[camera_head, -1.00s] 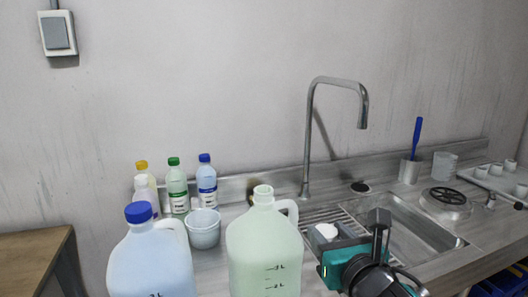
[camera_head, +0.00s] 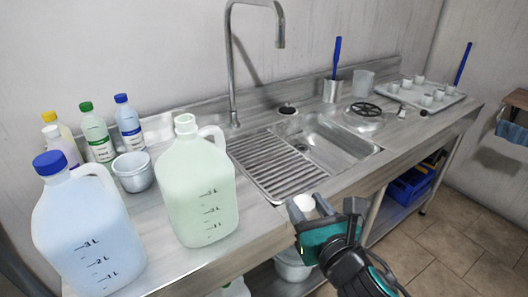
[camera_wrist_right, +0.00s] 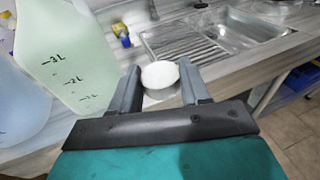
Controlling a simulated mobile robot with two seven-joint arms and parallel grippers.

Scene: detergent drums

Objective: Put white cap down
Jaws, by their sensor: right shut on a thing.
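The white cap (camera_head: 305,202) is held between the fingers of my right gripper (camera_head: 311,211), in front of the counter's front edge, below the ribbed drainer in the picture. In the right wrist view the white cap (camera_wrist_right: 160,74) sits between the two grey fingertips of the right gripper (camera_wrist_right: 160,86), with its round top showing. The pale green jug (camera_head: 197,190) stands on the counter (camera_head: 247,220) to the left of the gripper, and its neck carries no coloured cap. My left gripper is not in view.
A pale blue jug (camera_head: 85,235) with a blue cap stands at the left. Small bottles (camera_head: 97,138) and a grey-white pot (camera_head: 133,172) stand behind the jugs. The drainer (camera_head: 270,163) and sink (camera_head: 325,143) look empty. A tray (camera_head: 433,92) of small cups is far right.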

